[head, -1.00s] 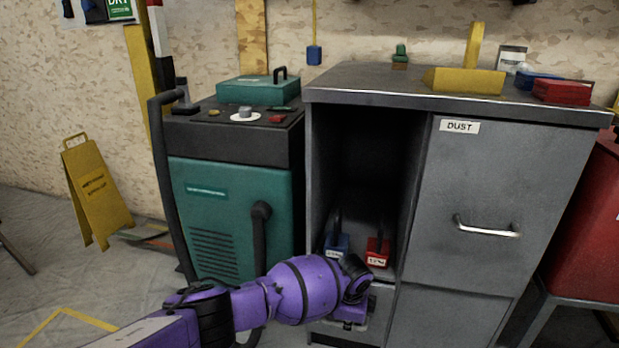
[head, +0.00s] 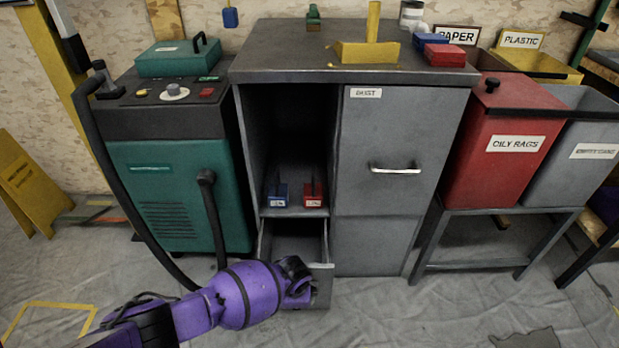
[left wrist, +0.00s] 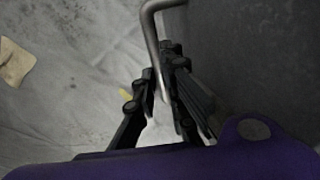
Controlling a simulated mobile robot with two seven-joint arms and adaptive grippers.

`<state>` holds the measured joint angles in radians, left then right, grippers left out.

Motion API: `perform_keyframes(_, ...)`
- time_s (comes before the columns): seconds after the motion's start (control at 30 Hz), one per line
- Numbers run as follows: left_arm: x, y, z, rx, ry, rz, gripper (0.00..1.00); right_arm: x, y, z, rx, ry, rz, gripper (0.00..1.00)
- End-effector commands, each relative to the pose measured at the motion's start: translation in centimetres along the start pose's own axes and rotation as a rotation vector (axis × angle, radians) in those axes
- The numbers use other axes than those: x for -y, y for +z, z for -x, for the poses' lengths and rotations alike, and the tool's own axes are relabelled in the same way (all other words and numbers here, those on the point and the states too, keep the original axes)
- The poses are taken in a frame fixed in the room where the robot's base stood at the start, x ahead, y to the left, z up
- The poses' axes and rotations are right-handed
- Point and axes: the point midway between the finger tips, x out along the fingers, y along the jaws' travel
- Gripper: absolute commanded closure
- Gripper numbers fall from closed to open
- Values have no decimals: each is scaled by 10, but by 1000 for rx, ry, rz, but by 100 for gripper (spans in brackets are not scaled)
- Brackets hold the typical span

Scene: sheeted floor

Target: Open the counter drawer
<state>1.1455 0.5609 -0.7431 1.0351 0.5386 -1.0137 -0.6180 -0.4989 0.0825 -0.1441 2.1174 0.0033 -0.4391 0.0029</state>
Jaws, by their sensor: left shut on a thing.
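The grey counter cabinet (head: 260,68) has a small lower-left drawer (head: 321,266) that stands pulled out, with its empty-looking inside showing from above. My left arm comes in from the left, and my left gripper (left wrist: 163,92) is shut on the drawer's metal bar handle (left wrist: 152,30). In the head view the gripper is at the drawer front, and my own wrist hides the handle and part of the front. My right gripper is in neither view.
A blue weight-like block (head: 277,196) and a red one (head: 313,197) sit in the open shelf above the drawer. A DUST door (head: 385,150) is shut. A teal machine (head: 175,190) stands left. A red bin (head: 495,160) stands right. Sheeted floor in front is clear.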

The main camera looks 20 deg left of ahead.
Motion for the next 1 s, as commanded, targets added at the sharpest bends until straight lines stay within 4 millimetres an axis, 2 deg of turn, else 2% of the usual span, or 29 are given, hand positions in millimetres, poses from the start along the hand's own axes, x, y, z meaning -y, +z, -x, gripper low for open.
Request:
perform_keyframes(0.03, -18, -2, 15, -3, 1, -1, 100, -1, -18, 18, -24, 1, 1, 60)
perform_keyframes(0.2, -72, -2, 23, -4, 0, 0, 100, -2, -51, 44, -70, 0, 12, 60)
perform_keyframes(0.33, -107, -1, 28, -3, 0, 0, 100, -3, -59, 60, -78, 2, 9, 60)
perform_keyframes(0.5, -140, -1, 32, -2, -1, 0, 100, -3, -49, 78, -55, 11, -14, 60)
perform_keyframes(0.73, -163, 0, 33, 0, 0, 0, 100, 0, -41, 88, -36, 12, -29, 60)
perform_keyframes(1.0, -168, 0, 32, 0, 0, 0, 100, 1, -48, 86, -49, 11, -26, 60)
